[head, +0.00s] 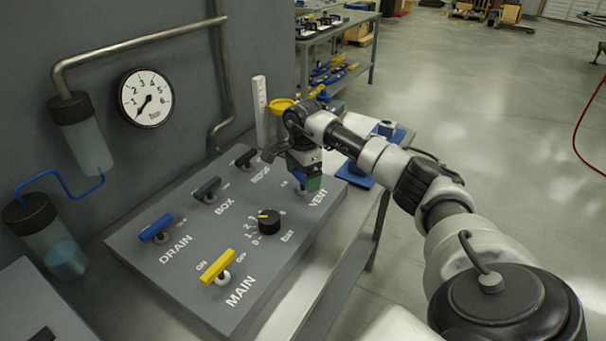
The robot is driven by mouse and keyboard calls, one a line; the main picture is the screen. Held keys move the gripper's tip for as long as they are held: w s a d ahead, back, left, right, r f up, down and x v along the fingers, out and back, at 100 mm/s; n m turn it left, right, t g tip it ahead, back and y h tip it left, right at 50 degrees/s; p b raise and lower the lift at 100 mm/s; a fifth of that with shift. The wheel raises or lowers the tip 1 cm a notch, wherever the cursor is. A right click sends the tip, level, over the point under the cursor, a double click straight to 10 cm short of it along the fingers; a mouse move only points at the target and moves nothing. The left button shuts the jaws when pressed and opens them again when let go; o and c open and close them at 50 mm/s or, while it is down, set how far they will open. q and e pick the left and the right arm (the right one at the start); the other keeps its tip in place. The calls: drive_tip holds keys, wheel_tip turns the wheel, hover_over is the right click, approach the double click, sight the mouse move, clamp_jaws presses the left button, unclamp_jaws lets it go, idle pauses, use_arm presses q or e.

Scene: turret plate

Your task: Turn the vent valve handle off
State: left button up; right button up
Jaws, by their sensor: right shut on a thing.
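The grey panel (190,265) carries several valve handles with white labels. The vent valve handle (314,185) is at the right end, by the VENT label; it looks green and is mostly hidden by my right gripper. My right gripper (306,180) points down over it and is shut on it. How far the handle is turned cannot be made out. My left gripper is not in view.
Near the vent are a black knob (269,222), a yellow MAIN handle (218,266), a blue DRAIN handle (156,228) and two dark handles. A white upright post (261,110) and a yellow funnel (281,105) stand behind my gripper. Open floor lies right.

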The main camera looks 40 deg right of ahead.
sight(303, 176)
drive_tip(key=m, duration=0.6)
drive_tip(key=shift+r+p, duration=0.1)
drive_tip(key=shift+p, duration=0.2)
drive_tip(key=m, duration=0.6)
drive_tip(key=shift+m+p, duration=0.3)
drive_tip(key=shift+p, duration=0.05)
drive_tip(key=o, duration=0.6)
wheel_tip(303, 176, up, 11)
drive_tip(key=shift+f+b, duration=0.1)
drive_tip(key=shift+b, duration=0.9)
